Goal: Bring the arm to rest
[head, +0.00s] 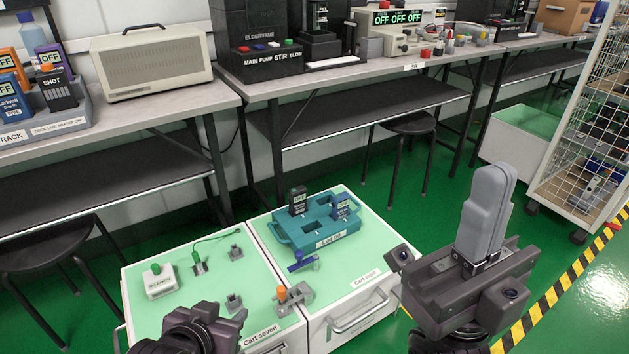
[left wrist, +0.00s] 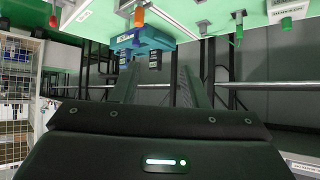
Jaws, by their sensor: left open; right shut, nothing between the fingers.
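My left gripper (head: 205,325) is low at the front edge of the left cart in the head view, its fingers not clear there. In the left wrist view its two dark fingers (left wrist: 160,75) stand apart with nothing between them. My right gripper (head: 486,220) is at the right in the head view, its grey fingers pointing up, closed together and empty. It is in front of and to the right of the right cart. Neither gripper holds anything.
The right cart (head: 372,250) bears a teal tray (head: 318,232) with two handheld testers. Benches (head: 155,115) line the back; a wire cage (head: 585,130) stands right.

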